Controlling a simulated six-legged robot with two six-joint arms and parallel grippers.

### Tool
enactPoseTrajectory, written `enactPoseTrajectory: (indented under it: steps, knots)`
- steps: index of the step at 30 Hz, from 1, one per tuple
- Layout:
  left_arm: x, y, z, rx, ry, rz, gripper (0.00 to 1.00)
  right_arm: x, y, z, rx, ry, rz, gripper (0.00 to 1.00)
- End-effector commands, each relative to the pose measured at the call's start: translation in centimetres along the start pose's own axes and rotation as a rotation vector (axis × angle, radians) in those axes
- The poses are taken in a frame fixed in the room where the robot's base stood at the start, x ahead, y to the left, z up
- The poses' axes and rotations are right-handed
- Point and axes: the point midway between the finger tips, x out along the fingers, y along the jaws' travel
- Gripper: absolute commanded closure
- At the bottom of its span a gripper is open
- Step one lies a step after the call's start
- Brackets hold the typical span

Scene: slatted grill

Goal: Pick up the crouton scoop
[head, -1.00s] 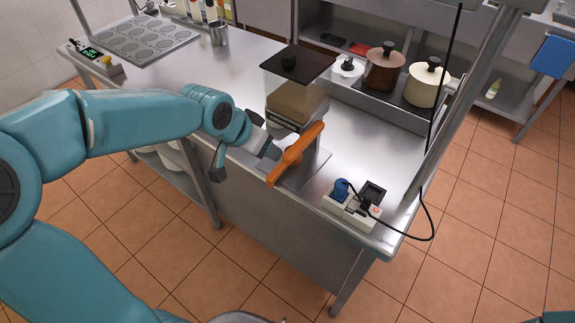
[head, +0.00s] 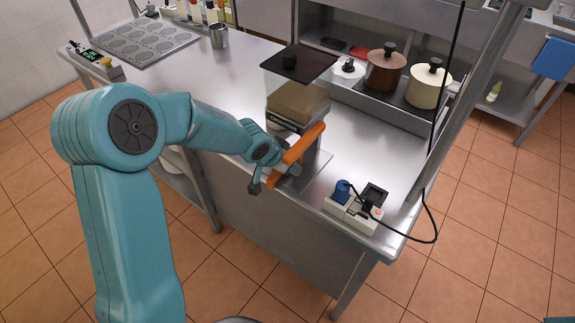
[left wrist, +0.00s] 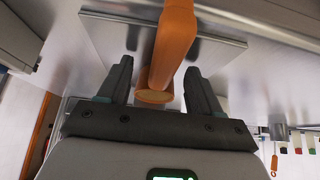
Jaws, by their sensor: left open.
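The orange piece, which looks like the crouton scoop's handle (head: 302,144), slants over the front edge of the steel counter, in front of a clear lidded dispenser (head: 297,92) with brown contents. Any scoop bowl is hidden or unclear. My left gripper (head: 282,165) is at the handle's lower, near end. In the left wrist view, the orange handle (left wrist: 173,45) runs between the two fingers of my left gripper (left wrist: 160,72), its round end toward the palm. The fingers are open, with visible gaps on both sides. My right gripper is not in view.
A power strip with plugs (head: 353,206) and a black cable sit at the counter's right front. Two lidded pots, brown (head: 385,67) and cream (head: 428,84), stand behind. A steel post (head: 458,110) rises at right. A round-mould tray (head: 137,42) lies far left.

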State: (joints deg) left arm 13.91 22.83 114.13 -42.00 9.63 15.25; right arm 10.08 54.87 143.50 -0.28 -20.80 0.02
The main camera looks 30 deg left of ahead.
Motion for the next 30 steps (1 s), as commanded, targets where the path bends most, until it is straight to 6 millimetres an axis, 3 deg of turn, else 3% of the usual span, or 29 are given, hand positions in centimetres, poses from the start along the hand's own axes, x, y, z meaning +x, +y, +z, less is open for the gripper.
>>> enactPoseTrajectory:
  steps: [7,13,23,30]
  knots:
    - [0.2,0.0,-0.1,0.000,0.001,0.000,0.36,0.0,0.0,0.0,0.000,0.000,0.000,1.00]
    - [0.2,0.0,0.0,0.000,0.001,0.000,1.00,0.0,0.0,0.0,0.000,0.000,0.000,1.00]
    - [0.0,0.0,-0.2,0.000,0.001,-0.001,1.00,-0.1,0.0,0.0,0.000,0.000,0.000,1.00]
    - [-1.8,0.4,-1.8,0.000,0.003,-0.001,1.00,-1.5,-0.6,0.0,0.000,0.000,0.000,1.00]
